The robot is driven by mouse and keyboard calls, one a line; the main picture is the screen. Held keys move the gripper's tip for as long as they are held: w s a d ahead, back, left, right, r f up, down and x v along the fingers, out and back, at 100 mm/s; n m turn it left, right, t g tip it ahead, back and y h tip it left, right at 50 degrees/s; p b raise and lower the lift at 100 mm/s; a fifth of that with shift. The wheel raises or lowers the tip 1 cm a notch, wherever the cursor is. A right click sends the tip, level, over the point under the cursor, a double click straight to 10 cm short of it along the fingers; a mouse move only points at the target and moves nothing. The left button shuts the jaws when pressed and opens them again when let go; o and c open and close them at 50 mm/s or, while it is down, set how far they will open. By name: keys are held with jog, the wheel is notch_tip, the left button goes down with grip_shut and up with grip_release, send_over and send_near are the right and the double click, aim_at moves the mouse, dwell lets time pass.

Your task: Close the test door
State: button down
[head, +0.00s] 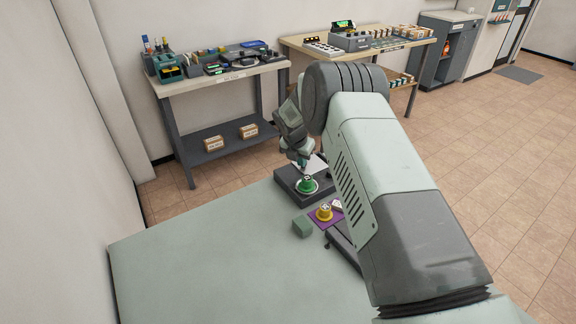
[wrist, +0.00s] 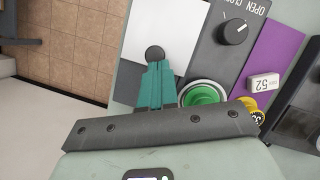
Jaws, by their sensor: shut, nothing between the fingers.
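No part is marked as the test door; a flat white panel (wrist: 185,25) on a dark grey control unit (head: 290,190) could be it, but I cannot tell. A small dark round knob or peg (wrist: 153,53) shows at the panel's edge. My gripper (wrist: 157,66) has its teal fingers together and empty, tips beside the knob; contact is unclear. In the head view my gripper (head: 302,162) is above the unit, behind its green button (head: 307,184). The green button also shows in the wrist view (wrist: 204,93), partly hidden by my gripper. A black dial (wrist: 234,31) is labelled OPEN and CLOSE.
The table's left part is clear. My arm hides the right side.

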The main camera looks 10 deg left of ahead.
jog(key=shift+w+d, duration=0.8)
jog(key=shift+d, duration=0.1)
jog(key=s, duration=0.2)
jog(key=s+a, duration=0.1)
jog(key=s, duration=0.1)
jog(key=shift+a+r, duration=0.1)
jog(key=shift+a, duration=0.1)
jog(key=s+d+r+m, duration=0.3)
jog(key=s+r+m, duration=0.1)
jog(key=r, duration=0.8)
jog(key=s+d+r+m, duration=0.3)
jog(key=r, duration=0.8)
jog(key=s+d+r+m, duration=0.7)
jog(key=s+r, duration=0.2)
jog(key=r, duration=0.1)
jog(key=s+d+r+m, duration=0.1)
jog(key=s+d+m, duration=0.2)
jog(key=s+m, duration=0.3)
jog(key=s+d+r+m+t, duration=0.1)
jog(key=s+d+m, duration=0.1)
jog(key=s+m, duration=0.4)
jog(key=s+d+r+m+y, duration=0.1)
jog(key=s+m, duration=0.5)
jog(key=s, duration=0.8)
jog(key=d+r, duration=0.1)
jog(key=d, duration=0.1)
jog(key=shift+s+d+t, duration=0.15)
jog(key=shift+d+t, duration=0.15)
